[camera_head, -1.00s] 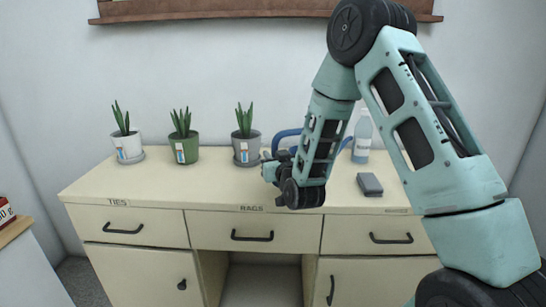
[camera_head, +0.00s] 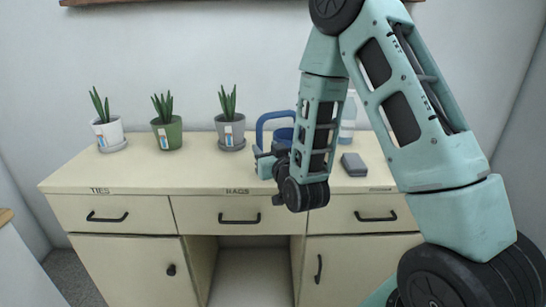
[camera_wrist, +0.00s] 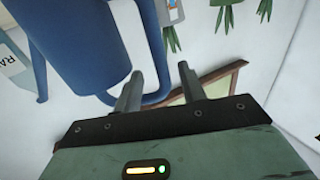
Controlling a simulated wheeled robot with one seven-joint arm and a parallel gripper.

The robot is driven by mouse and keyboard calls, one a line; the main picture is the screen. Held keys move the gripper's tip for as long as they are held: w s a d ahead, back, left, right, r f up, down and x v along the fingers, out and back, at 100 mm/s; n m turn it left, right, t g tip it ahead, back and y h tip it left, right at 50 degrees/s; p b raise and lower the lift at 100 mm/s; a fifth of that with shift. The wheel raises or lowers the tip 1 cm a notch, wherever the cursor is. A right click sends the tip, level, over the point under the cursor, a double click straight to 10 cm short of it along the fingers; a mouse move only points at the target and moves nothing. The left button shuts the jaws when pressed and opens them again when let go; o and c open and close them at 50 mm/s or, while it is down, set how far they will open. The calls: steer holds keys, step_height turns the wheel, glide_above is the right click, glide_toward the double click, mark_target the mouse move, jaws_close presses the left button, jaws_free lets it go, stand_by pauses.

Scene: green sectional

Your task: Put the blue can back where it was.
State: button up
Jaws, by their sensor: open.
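The blue can (camera_head: 284,134) has a large loop handle and stands on the cream cabinet top, partly hidden behind my arm. It fills the upper left of the wrist view (camera_wrist: 80,45), where the picture is turned over. My gripper (camera_head: 262,160) is at the can's left front in the head view, low over the cabinet top. In the wrist view its two fingers (camera_wrist: 160,85) are apart, and the blue handle bar shows between them. I cannot tell whether either finger touches the handle.
Potted plants in white (camera_head: 109,133), green (camera_head: 168,133) and grey (camera_head: 230,132) pots stand left of the can. A clear bottle (camera_head: 347,125) and a dark grey block (camera_head: 354,165) are to its right. The cabinet top (camera_head: 150,173) is clear in front of the pots.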

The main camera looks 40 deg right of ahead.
steer(key=s+a+r+n+g+y+p, duration=0.2)
steer(key=s+a+g+y+p, duration=0.25)
steer(key=a, duration=0.65)
steer(key=s+a+r+n+g+y+p, duration=0.1)
steer(key=s+a+n+g+y+p, duration=0.35)
steer(key=a, duration=0.55)
steer(key=s+a+r+n+g+h+p, duration=0.1)
steer(key=s+r+g, duration=0.3)
steer(key=s, duration=0.7)
steer(key=s+a+r+n+g+h, duration=0.1)
steer(key=s+r+n+g+h, duration=0.1)
steer(key=s, duration=1)
step_height(320, 180, up, 2)
steer(key=g+h, duration=0.1)
steer(key=g, duration=0.1)
steer(key=shift+a+g+h+p, duration=0.2)
steer(key=shift+g+h+p, duration=0.1)
steer(key=shift+p, duration=0.05)
